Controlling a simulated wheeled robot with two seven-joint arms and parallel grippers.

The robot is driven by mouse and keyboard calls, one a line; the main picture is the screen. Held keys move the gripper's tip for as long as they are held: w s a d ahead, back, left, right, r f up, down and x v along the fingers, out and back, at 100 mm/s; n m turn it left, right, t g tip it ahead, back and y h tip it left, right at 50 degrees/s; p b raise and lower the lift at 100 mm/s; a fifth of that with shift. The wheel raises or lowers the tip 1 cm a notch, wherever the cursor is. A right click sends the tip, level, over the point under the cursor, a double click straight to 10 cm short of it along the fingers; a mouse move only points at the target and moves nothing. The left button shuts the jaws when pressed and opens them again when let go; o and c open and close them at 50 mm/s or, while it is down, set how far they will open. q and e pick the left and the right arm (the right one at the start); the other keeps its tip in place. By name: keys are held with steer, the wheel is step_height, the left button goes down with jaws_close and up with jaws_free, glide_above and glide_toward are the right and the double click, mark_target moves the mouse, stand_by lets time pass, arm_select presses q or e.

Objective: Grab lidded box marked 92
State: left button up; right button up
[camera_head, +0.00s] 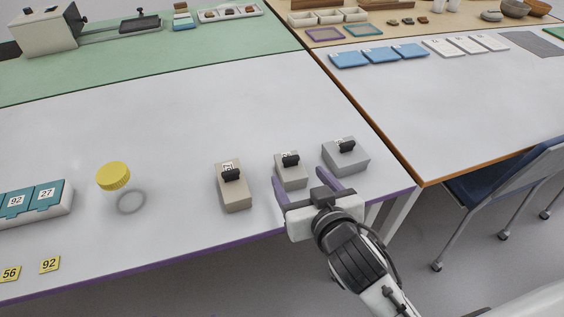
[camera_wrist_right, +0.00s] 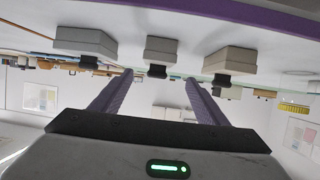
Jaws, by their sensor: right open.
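Three small lidded boxes with black handles stand near the table's front edge: a beige left box (camera_head: 235,197), a grey middle box (camera_head: 292,178) and a grey right box (camera_head: 347,162). Their labels are too small or covered to read, so I cannot tell which is marked 92. My right gripper (camera_head: 299,177) is open and empty, its purple fingers reaching toward the middle box, one to each side of it in the head view. The upside-down right wrist view shows the middle box (camera_wrist_right: 161,48) ahead between the fingertips (camera_wrist_right: 158,77). My left gripper is out of view.
Yellow tags 56 (camera_head: 10,273) and 92 (camera_head: 49,265) lie at the front. The white table (camera_head: 200,110) is clear behind the boxes.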

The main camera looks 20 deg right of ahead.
mark_target(292, 167)
steer(key=x, duration=0.2)
steer(key=shift+w+r, duration=0.1)
steer(key=shift+w, duration=0.25)
steer(key=shift+w+f, duration=0.35)
steer(key=shift+w, duration=0.2)
steer(key=x, duration=0.5)
steer(key=shift+s+d+f+b, duration=0.15)
steer(key=shift+d+f+b, duration=0.15)
steer(key=shift+f, duration=0.2)
steer(key=c, duration=0.9)
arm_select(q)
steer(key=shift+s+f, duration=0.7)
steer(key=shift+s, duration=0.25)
arm_select(e)
steer(key=c, duration=0.3)
